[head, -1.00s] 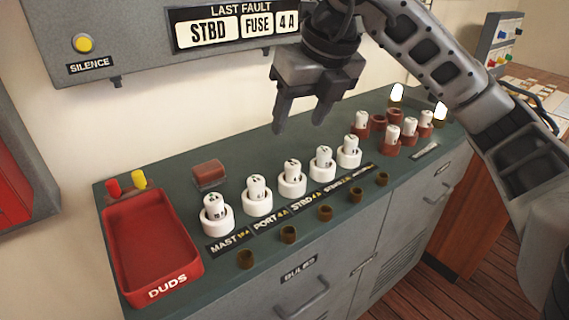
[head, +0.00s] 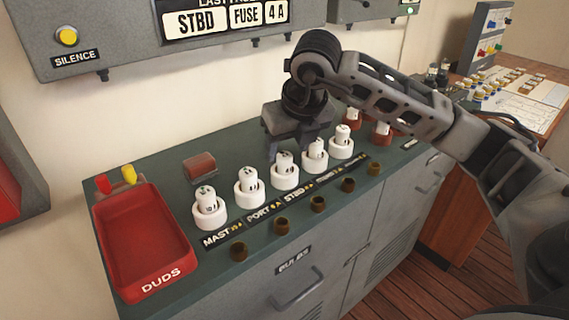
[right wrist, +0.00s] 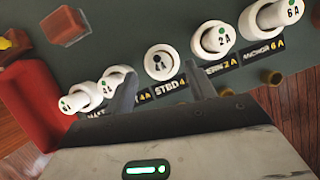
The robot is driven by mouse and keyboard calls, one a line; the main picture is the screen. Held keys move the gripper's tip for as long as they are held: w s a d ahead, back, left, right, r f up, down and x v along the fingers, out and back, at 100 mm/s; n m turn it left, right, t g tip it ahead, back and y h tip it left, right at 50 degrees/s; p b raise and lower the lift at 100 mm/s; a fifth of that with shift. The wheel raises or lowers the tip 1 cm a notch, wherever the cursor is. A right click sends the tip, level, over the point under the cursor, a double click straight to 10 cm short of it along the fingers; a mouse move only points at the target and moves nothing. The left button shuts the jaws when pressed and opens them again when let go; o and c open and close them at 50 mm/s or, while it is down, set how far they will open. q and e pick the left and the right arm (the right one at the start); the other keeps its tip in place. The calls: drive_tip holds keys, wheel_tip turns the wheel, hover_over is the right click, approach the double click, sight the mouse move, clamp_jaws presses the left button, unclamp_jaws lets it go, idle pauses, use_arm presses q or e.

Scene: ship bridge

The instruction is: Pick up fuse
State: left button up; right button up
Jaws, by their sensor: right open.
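A row of several white fuses stands upright in white round holders on the green cabinet top. The STBD fuse (head: 284,160) is in the middle of the row; it also shows in the right wrist view (right wrist: 160,61). My right gripper (head: 290,148) is open and empty, pointing down just over and behind the STBD fuse. In the right wrist view its two fingers (right wrist: 160,80) lie either side of the STBD holder in the picture; contact cannot be told. The PORT fuse (head: 247,179) and MAST fuse (head: 205,198) stand to the left. My left gripper is not in view.
A red DUDS tray (head: 157,284) sits at the left end, looking empty. A reddish block (head: 200,166) lies behind the row. Red-brown holders (head: 381,138) with white fuses stand partly behind my arm. The fault panel (head: 120,40) reads STBD FUSE 4 A.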

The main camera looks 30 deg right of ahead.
sight(285, 167)
drive_tip(key=shift+x, duration=1.35)
drive_tip(key=c, duration=1.1)
drive_tip(key=shift+o, duration=0.2)
drive_tip(key=shift+r, duration=0.1)
